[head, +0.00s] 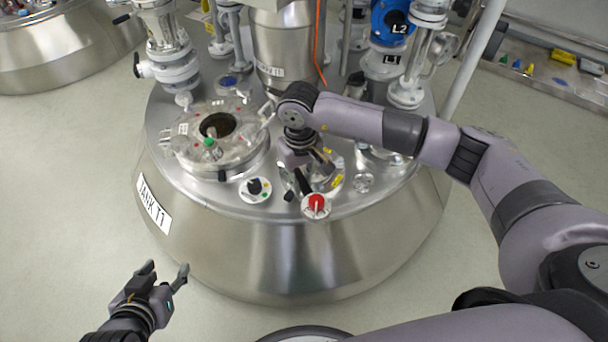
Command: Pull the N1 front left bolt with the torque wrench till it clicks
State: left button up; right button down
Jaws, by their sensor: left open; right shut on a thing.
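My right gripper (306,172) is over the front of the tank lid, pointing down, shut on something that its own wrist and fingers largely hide. I take it for the torque wrench. A dark bar (302,182) shows just below the fingers, but I cannot tell if it is part of the wrench. A small flanged nozzle with yellow tags (336,182) is right beside this gripper. Its bolts are too small and too covered to tell apart, and no N1 label is readable. My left gripper (167,269) is open and empty, in front of the tank at lower left.
The steel tank T1 (290,255) fills the middle. A tray with coloured items stands at back right.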

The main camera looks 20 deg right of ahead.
pick_arm(q)
jog(key=s+a+f+g+p, duration=0.1)
jog(key=s+a+f+g, duration=0.15)
jog(key=s, duration=0.35)
jog(key=w+d+r+t+h+b, duration=0.1)
jog(key=w+d+r+t, duration=0.3)
jog(key=w, duration=0.6)
jog(key=shift+w+d+r+t+b, duration=0.25)
jog(key=shift+r+t+b, duration=0.75)
jog(key=shift+r, duration=0.75)
pick_arm(e)
jog(key=w+a+m, duration=0.3)
jog(key=a+m, duration=0.6)
jog(key=m, duration=0.1)
jog(key=shift+w+m, duration=0.15)
jog(key=shift+m, duration=0.15)
jog(key=shift+a, duration=0.1)
